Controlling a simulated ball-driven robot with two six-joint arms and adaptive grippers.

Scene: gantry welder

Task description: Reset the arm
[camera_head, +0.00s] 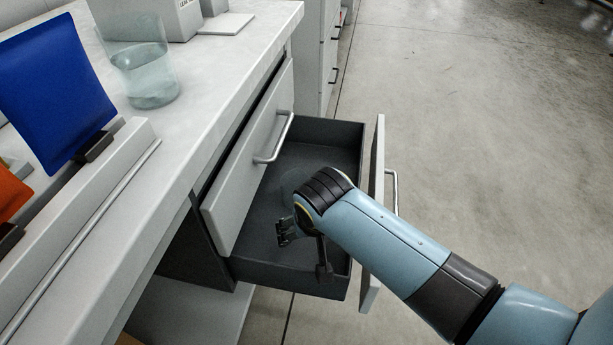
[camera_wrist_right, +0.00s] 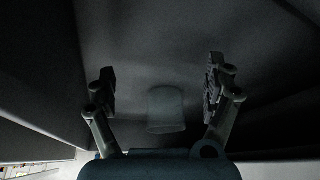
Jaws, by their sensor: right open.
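My right arm (camera_head: 395,245) reaches in from the lower right. My right gripper (camera_head: 304,250) is over the open lower drawer (camera_head: 341,134), with its fingers spread and nothing between them in contact. In the right wrist view the gripper (camera_wrist_right: 160,88) shows its two fingers well apart. A pale translucent cup-like thing (camera_wrist_right: 166,110) lies or stands in the dark drawer and appears between the fingers, apart from both. My left gripper is not in view.
The drawer front (camera_head: 372,215) stands pulled out to the right, and an upper drawer front (camera_head: 250,170) is beside my gripper. The counter (camera_head: 215,95) holds a clear beaker (camera_head: 146,75), a blue panel (camera_head: 55,90) and a white box (camera_head: 165,15). Floor (camera_head: 480,120) at right is clear.

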